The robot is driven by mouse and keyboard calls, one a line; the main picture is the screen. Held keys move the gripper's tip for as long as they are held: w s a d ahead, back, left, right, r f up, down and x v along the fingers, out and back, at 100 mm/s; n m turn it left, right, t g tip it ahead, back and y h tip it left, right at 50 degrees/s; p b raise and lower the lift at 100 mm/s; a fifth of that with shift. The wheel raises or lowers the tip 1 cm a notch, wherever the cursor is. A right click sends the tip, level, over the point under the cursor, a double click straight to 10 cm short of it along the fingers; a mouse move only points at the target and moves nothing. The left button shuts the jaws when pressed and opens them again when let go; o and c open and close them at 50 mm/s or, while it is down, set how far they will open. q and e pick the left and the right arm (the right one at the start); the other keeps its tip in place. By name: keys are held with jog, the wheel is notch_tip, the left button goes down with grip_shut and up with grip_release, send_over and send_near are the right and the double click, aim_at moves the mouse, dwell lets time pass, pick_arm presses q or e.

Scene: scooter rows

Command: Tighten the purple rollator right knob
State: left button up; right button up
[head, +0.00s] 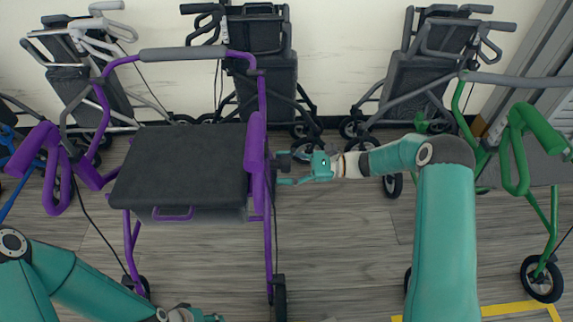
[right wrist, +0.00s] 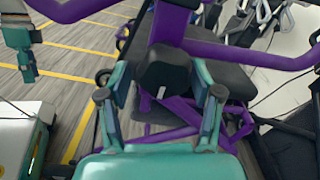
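The purple rollator (head: 258,150) stands left of centre in the head view, with a dark seat (head: 180,165). Its right knob (right wrist: 165,70) is black and chunky with a small pale mark, on the purple frame in the right wrist view. My right gripper (head: 284,169) reaches it from the right. In the right wrist view, the fingers of this gripper (right wrist: 160,88) are spread, one on each side of the knob, with narrow gaps showing. My left gripper (head: 195,315) is cut off at the bottom of the head view; it also shows in the right wrist view (right wrist: 27,68), its opening unclear.
A green rollator (head: 518,150) stands at the right. Black rollators (head: 265,75) and a grey one (head: 440,55) line the wall, with a white-framed one (head: 80,60) at the left. Yellow lines (head: 505,309) mark the wooden floor. Bare floor shows below my right forearm.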

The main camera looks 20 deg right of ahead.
jog(key=shift+r, duration=0.25)
jog(key=shift+d, duration=0.15)
jog(key=shift+d, duration=0.2)
jog(key=v, duration=1.1)
jog(key=shift+d, duration=0.2)
jog(key=shift+s, duration=0.1)
